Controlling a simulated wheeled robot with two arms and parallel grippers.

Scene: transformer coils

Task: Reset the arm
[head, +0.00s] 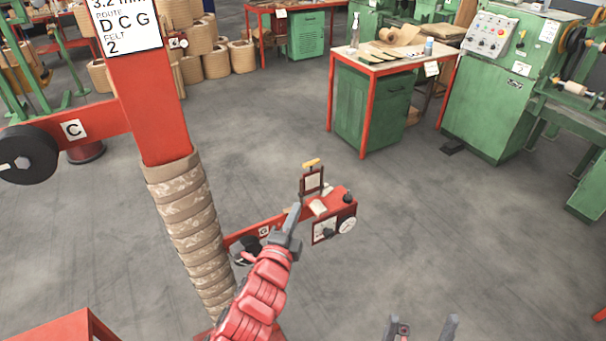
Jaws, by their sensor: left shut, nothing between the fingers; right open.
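My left arm (258,292) comes up from the bottom of the head view, red and segmented. Its grey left gripper (293,218) is shut and empty, pointing up and away. In the picture it overlaps the red beam with the gauge box behind it; I cannot tell whether it touches. My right gripper (422,328) shows at the bottom edge, with two grey fingers apart and nothing between them. The rest of my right arm is out of view.
A red post (150,110) with stacked coils (190,225) stands left of my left arm. A gauge box (334,222) sits on a red beam (275,222). A green bench (375,105) and machine (490,90) stand behind.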

